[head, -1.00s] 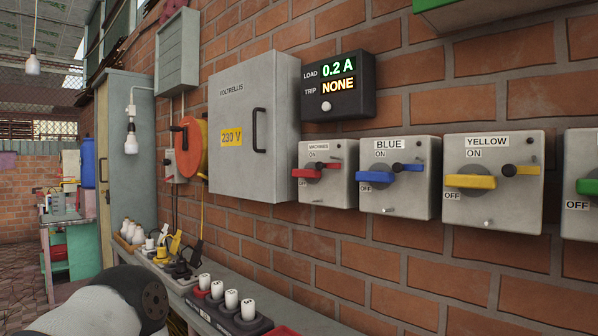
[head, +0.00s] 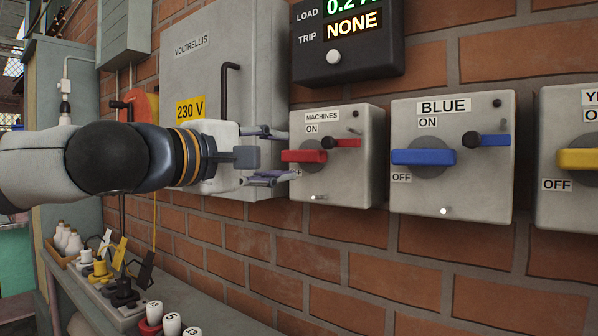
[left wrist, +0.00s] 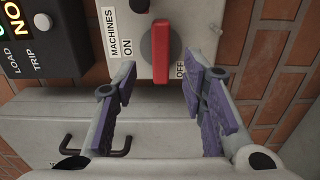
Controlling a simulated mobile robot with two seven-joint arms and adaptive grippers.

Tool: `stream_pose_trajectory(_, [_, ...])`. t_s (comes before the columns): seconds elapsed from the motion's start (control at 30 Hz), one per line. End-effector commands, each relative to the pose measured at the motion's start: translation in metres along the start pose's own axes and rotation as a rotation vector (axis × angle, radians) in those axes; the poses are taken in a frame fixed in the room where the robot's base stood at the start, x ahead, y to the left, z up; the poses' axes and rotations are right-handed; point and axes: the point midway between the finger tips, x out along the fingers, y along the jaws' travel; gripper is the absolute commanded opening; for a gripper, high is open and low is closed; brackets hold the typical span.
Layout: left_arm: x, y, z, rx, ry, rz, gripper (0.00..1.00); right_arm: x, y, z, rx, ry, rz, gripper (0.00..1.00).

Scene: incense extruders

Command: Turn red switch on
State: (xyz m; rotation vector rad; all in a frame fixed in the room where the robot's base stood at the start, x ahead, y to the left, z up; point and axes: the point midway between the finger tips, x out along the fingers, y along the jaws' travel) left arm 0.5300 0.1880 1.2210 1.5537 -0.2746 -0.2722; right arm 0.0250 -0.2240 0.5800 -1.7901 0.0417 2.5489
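The red switch (head: 305,156) is a red handle on a grey box (head: 340,185) labelled MACHINES, with ON above and OFF below left. Its handle lies horizontal, pointing left, with a shorter red piece on its right. It also shows in the left wrist view (left wrist: 161,52), upright in that picture between the ON and OFF labels. My left gripper (head: 280,156) is open, one finger above and one below the level of the handle's left end. In the left wrist view the gap between its purple-padded fingers (left wrist: 166,88) lines up with the handle and is empty. My right gripper is not in view.
A blue switch (head: 424,157) and a yellow switch (head: 578,158) are on the wall at right. A black load display (head: 347,45) hangs above. A grey cabinet (head: 260,60) is behind the gripper. A shelf (head: 200,310) with plugs runs below.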

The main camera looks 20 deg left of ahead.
Motion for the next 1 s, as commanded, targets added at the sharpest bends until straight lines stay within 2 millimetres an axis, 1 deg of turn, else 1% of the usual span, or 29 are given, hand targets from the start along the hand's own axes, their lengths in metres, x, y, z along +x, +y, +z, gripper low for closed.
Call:
stream_pose_trajectory(0.03, [0.017, -0.012, -0.001, -0.002, 0.0, -0.013, 0.38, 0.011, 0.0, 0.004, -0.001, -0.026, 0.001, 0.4])
stream_pose_trajectory(0.1, [0.032, -0.009, -0.001, -0.002, 0.001, -0.011, 0.38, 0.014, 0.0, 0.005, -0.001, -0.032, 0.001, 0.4])
stream_pose_trajectory(0.23, [0.051, -0.003, 0.0, -0.001, 0.0, -0.004, 0.38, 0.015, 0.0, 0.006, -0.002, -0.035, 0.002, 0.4])
stream_pose_trajectory(0.4, [0.06, -0.001, 0.0, 0.0, -0.001, -0.001, 0.38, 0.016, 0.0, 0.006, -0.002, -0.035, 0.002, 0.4])
stream_pose_trajectory(0.6, [0.06, 0.0, 0.0, 0.0, -0.001, 0.0, 0.38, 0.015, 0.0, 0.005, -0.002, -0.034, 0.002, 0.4])
stream_pose_trajectory(0.77, [0.06, 0.0, 0.0, 0.0, 0.0, 0.0, 0.02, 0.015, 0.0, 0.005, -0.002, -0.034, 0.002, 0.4])
stream_pose_trajectory(0.8, [0.06, 0.0, 0.0, 0.0, 0.0, 0.0, 0.0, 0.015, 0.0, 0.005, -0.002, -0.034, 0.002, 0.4])
stream_pose_trajectory(1.0, [0.06, 0.0, 0.0, -0.004, 0.0, 0.0, 0.0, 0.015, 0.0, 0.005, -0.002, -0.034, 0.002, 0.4])
